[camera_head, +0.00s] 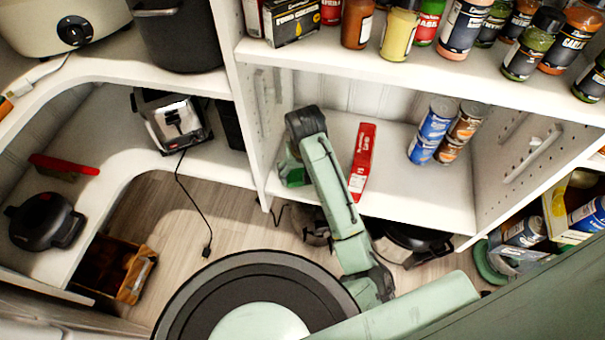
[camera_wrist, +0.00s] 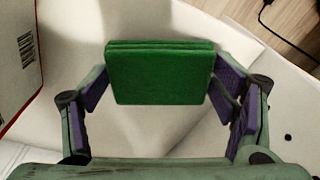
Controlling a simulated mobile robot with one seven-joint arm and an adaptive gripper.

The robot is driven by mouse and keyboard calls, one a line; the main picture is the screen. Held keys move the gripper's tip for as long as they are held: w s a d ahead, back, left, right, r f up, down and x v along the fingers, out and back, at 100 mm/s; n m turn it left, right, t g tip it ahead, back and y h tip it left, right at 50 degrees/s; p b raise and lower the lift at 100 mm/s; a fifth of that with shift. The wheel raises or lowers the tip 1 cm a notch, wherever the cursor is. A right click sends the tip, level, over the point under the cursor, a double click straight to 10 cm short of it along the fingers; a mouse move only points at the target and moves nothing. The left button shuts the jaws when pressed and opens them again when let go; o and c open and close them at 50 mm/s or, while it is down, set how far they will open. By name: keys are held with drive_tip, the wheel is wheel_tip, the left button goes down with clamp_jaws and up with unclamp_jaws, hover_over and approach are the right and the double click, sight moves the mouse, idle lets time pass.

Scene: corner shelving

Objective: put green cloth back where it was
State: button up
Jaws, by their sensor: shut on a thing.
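The green cloth (camera_wrist: 160,75) is a folded, flat square. In the wrist view it sits between the purple finger pads of my gripper (camera_wrist: 163,92), which is shut on it. White shelf surface shows around and below it. In the head view my gripper (camera_head: 294,160) is over the left part of the middle white shelf, beside the upright panel. Part of the cloth (camera_head: 293,176) shows there, partly hidden by my arm. I cannot tell whether the cloth touches the shelf.
A red box (camera_head: 362,160) lies just right of my arm on the same shelf (camera_head: 425,195). Several stacked cans (camera_head: 437,122) stand farther right. Jars and bottles (camera_head: 465,25) line the shelf above. A toaster (camera_head: 175,122) stands on the left shelf. Open shelf lies between the red box and the cans.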

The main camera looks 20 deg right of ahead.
drive_tip(key=shift+f, duration=0.55)
drive_tip(key=shift+f, duration=0.1)
drive_tip(key=shift+f, duration=0.15)
drive_tip(key=o, duration=1.1)
drive_tip(key=shift+o, duration=0.2)
wheel_tip(320, 180, up, 12)
drive_tip(key=s+p, duration=0.1)
drive_tip(key=p, duration=0.2)
drive_tip(key=shift+s+a+r+p, duration=0.15)
drive_tip(key=shift+s+r+p, duration=0.05)
drive_tip(key=shift+r+p, duration=0.1)
drive_tip(key=shift+f, duration=0.1)
